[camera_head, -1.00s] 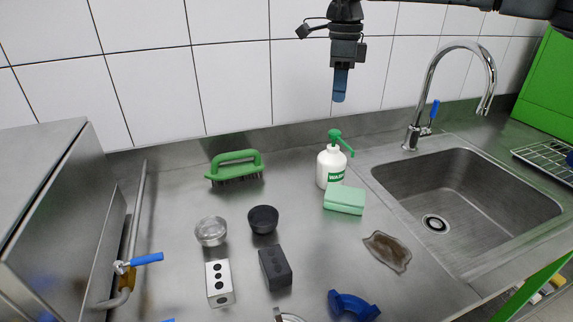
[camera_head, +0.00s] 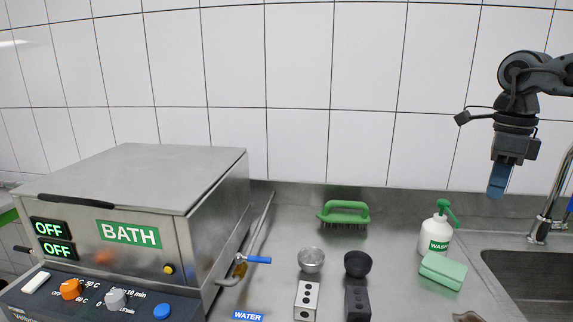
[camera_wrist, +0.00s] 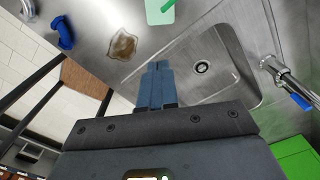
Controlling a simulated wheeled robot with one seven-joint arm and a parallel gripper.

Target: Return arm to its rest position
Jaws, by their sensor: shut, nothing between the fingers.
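My gripper (camera_head: 499,180) hangs at the right in the head view, fingers pointing down, above the counter between the spray bottle and the sink. Its blue fingers are shut with nothing between them. In the wrist view the closed fingers (camera_wrist: 156,84) show in the middle, over the counter near the sink's edge. My arm comes in from the right edge of the head view. The gripper touches nothing.
The steel bath (camera_head: 140,215) stands at the left, both displays reading OFF. A green brush (camera_head: 345,213), white bottle (camera_head: 435,234), green sponge (camera_head: 443,269), two cups and two holed blocks are on the counter. The sink (camera_head: 530,280) and faucet (camera_head: 553,205) are at right.

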